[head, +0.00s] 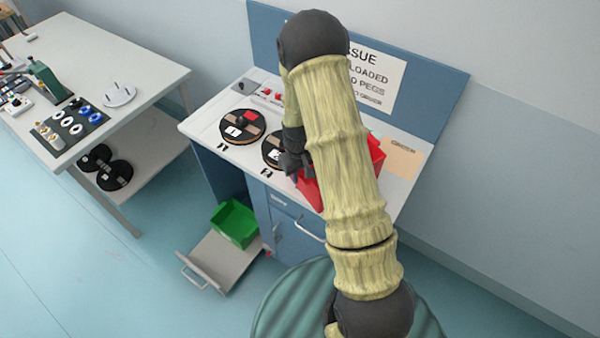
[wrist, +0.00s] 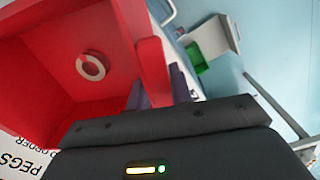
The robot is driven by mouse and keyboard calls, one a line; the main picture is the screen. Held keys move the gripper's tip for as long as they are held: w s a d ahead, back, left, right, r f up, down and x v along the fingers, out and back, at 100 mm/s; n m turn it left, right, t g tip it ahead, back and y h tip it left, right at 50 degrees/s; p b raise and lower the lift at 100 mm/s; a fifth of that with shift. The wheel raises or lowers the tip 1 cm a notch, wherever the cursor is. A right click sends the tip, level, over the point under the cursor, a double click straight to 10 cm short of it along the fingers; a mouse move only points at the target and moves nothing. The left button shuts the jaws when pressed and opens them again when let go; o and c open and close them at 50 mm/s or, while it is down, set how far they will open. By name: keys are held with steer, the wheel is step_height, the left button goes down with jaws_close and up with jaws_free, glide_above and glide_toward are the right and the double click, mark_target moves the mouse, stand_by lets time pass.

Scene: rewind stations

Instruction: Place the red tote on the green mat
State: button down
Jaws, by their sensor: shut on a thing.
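The red tote (head: 376,152) is at the right part of the blue workstation, largely hidden behind my arm in the head view. In the wrist view the red tote (wrist: 50,75) is large and close, with a white ring (wrist: 92,65) inside. In the head view my gripper (head: 296,162) is at the tote's left side. I cannot tell whether the tote touches the counter.
Two black reels, one at the left (head: 242,126), sit on the white counter (head: 205,128). A green bin (head: 235,222) sits in an open low drawer (head: 208,262). A white table (head: 95,50) with tools stands at the left. A blue back panel (head: 440,85) rises behind.

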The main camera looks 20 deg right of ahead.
steer(key=shift+f+b, duration=0.3)
steer(key=shift+f, duration=0.1)
steer(key=c, duration=1.2)
jaws_free()
steer(key=shift+o, duration=0.2)
steer(key=shift+r, duration=0.1)
step_height(320, 180, up, 17)
steer(key=b, duration=0.3)
steer(key=shift+a+r, duration=0.15)
steer(key=shift+a, duration=0.05)
